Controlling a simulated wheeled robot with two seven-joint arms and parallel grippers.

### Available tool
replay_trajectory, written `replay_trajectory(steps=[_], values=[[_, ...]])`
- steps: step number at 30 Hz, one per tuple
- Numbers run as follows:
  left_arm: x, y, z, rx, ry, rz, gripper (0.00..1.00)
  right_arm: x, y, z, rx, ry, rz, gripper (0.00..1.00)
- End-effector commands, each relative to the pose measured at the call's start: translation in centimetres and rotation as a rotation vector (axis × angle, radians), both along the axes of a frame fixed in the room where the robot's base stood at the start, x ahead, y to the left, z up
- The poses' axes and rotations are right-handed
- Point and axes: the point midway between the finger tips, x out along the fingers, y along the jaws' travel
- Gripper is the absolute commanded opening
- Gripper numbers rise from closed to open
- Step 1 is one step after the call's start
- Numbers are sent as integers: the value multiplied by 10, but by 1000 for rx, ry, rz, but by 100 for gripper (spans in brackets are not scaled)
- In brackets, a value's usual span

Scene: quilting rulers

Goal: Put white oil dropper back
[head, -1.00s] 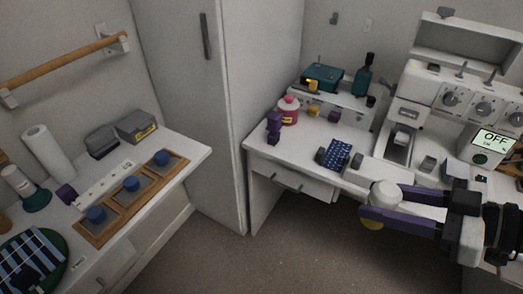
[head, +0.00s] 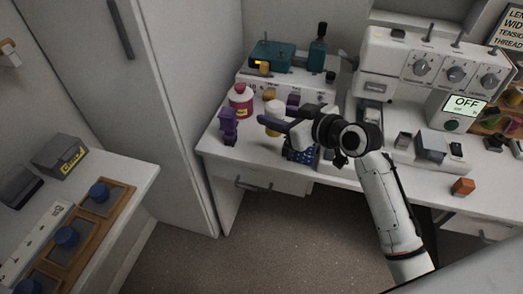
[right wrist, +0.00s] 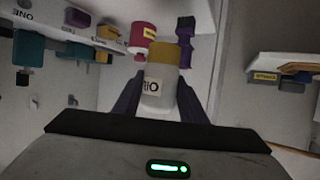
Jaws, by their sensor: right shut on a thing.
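The white oil dropper (right wrist: 155,92), a white bottle with a mustard-yellow end and a dark-lettered label, is between the purple fingers of my right gripper (right wrist: 158,103) in the right wrist view. In the head view the dropper (head: 274,107) shows partly behind the fingers of my right gripper (head: 268,122), upright with its white part up. It is over the left part of the sewing table, just right of a pink bottle (head: 240,101). Whether its base touches the table is unclear. My left gripper is not in view.
A purple figure-like piece (head: 228,127) stands at the table's left front edge. A white riser (head: 290,88) with a teal box (head: 272,56) is behind. A blue dotted cushion (head: 300,155) lies under my right arm. The sewing machine (head: 400,65) stands to the right.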

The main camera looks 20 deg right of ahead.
Motion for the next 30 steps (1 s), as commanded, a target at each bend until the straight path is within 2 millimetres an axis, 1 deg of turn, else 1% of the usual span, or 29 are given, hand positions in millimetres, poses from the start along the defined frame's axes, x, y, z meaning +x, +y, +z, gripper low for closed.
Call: replay_trajectory(steps=[1,3,7,15,17,24,28,30], values=[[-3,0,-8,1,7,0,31,16,6,-6,1,-4,-31,27],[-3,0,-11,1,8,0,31,31,12,-10,-1,-5,-65,27],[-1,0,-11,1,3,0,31,46,20,-12,-2,-3,-95,27],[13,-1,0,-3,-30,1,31,47,20,-12,-3,-1,-102,27],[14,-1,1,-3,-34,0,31,47,20,-15,-2,0,-102,27],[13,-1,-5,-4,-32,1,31,47,19,-53,-2,4,-101,27],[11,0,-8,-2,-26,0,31,47,19,-64,-2,1,-101,27],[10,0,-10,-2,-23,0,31,47,19,-73,-1,2,-101,27]])
